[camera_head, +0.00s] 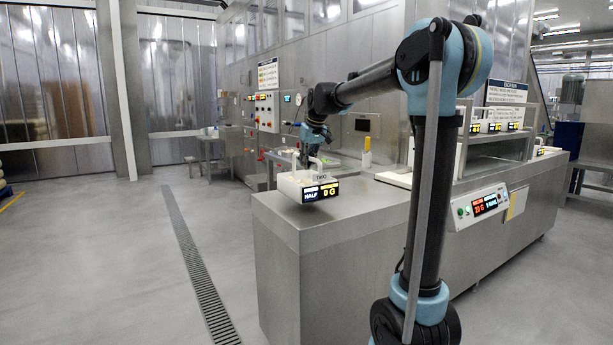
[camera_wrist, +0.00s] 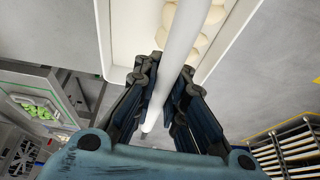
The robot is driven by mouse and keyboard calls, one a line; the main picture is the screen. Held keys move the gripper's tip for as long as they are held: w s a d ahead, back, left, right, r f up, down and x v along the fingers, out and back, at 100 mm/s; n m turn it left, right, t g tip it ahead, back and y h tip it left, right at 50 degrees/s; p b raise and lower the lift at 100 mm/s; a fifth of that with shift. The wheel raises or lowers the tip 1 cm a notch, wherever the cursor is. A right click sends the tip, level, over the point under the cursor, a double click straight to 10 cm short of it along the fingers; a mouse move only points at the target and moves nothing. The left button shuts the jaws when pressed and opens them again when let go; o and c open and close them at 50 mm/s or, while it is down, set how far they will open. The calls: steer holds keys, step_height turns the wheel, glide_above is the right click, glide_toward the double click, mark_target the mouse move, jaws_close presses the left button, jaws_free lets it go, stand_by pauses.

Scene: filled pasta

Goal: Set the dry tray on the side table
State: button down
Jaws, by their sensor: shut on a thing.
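A white tray (camera_head: 290,189) hangs at my gripper (camera_head: 304,157) near the left end of the steel counter. It has a "TWO" tag and a front display reading "HALF" and "0 G". In the wrist view, my gripper (camera_wrist: 164,84) is shut around the tray's white handle bar (camera_wrist: 184,50). Pale round pasta pieces (camera_wrist: 191,42) lie in the tray (camera_wrist: 130,40) there. I cannot tell whether the tray's underside touches the counter. A small steel table (camera_head: 209,139) stands farther back on the left; I cannot tell if it is the side table.
The steel counter (camera_head: 340,224) runs to the right, with a control panel (camera_head: 480,206) and more display-fronted trays (camera_head: 494,127) on a shelf. Open floor (camera_head: 110,260) with a drain grate (camera_head: 193,265) lies left.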

steer(key=shift+s+f, duration=0.1)
steer(key=shift+f, duration=1.85)
steer(key=c, duration=1.6)
jaws_free()
steer(key=shift+c, duration=0.2)
